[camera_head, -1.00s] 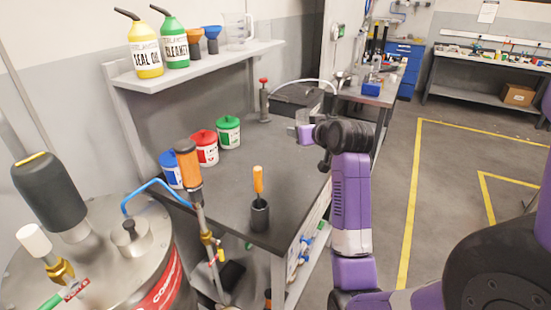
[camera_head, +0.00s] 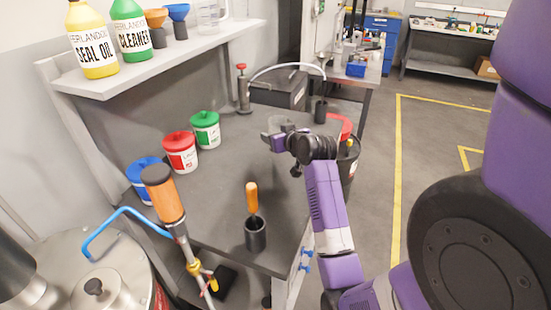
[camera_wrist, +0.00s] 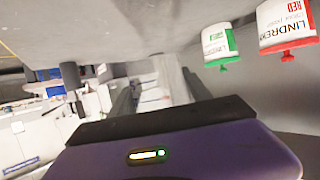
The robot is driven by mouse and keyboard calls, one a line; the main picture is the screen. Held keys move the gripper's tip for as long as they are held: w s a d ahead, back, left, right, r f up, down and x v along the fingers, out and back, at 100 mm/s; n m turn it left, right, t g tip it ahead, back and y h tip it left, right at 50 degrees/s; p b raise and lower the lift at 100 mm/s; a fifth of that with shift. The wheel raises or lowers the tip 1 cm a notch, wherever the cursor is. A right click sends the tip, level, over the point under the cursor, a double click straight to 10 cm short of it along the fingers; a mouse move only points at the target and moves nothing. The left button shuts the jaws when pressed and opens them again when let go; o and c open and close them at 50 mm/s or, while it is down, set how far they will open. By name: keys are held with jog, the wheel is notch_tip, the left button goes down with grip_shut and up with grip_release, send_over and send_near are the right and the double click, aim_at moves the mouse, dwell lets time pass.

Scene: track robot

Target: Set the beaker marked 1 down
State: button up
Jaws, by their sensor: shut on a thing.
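My gripper (camera_head: 278,136) is over the far part of the dark bench top (camera_head: 225,165), beyond the orange-handled tool. It is shut on a clear beaker (camera_head: 281,122), which shows only as a pale, see-through shape at the fingertips. I cannot read a mark on it. My purple arm hides part of it. In the wrist view, which is upside down, my two fingers (camera_wrist: 150,95) point away from the camera, and the beaker is hard to make out between them. I cannot tell whether its base touches the bench.
Green (camera_head: 205,130), red (camera_head: 180,152) and blue (camera_head: 145,179) lidded tubs stand along the bench's back. An orange-handled tool sits in a dark cup (camera_head: 255,233) near the front. A red-topped pump (camera_head: 243,90) stands at the far end. Bare bench lies between tubs and gripper.

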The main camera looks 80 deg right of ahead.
aim_at(276, 165)
notch_tip(276, 165, down, 9)
jog(key=shift+f, duration=0.1)
dwell(0.4)
jog(key=shift+f, duration=0.15)
jog(key=o, duration=1.4)
jog(key=shift+o, duration=0.2)
jog(key=shift+r, duration=0.2)
jog(key=v, duration=1.2)
jog(key=shift+a+f, duration=0.1)
